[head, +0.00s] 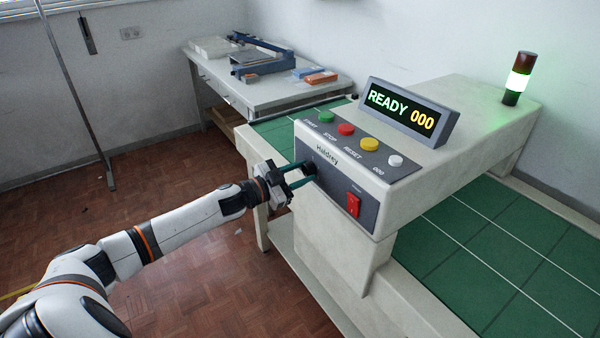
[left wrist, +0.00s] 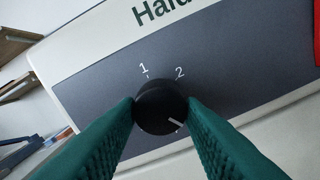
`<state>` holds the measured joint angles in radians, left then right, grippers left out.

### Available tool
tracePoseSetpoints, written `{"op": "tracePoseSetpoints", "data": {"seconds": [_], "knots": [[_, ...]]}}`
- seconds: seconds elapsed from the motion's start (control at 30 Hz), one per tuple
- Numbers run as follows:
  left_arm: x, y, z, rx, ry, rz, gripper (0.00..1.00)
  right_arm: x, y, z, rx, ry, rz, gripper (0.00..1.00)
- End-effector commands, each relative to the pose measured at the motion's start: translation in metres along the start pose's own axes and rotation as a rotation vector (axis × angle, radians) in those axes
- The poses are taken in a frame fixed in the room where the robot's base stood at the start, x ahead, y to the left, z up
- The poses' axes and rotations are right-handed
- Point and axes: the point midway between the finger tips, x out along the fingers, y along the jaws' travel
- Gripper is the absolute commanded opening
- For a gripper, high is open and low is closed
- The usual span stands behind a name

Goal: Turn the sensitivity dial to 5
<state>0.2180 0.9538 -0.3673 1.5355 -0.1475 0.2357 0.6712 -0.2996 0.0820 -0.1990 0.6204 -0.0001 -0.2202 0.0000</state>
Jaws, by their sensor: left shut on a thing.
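The black sensitivity dial (left wrist: 160,108) sits on the dark front panel (left wrist: 215,70) of the machine. The numbers 1 and 2 show above it in the left wrist view. The dial's white pointer mark is at its lower right, near the right finger; no number can be read beside it. My left gripper (left wrist: 161,112) is shut on the dial, with one green finger on each side. In the head view my left gripper (head: 304,174) reaches the panel from the left, and the dial (head: 310,168) is partly hidden. My right gripper is out of view.
A red rocker switch (head: 353,205) is to the right of the dial. Green, red, yellow and white buttons line the top panel, below a display (head: 408,112) reading READY 000. A signal tower (head: 519,78) glows green. A side table (head: 225,82) stands behind.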

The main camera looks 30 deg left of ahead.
Motion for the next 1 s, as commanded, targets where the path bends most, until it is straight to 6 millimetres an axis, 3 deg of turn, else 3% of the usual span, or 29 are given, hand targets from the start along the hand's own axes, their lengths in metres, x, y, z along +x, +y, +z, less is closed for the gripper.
{"op": "tracePoseSetpoints", "data": {"seconds": [1.0], "knots": [[0.000, 0.000, -0.001, 0.967, 0.000, -0.002, 0.12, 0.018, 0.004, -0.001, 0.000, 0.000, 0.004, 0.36]]}}
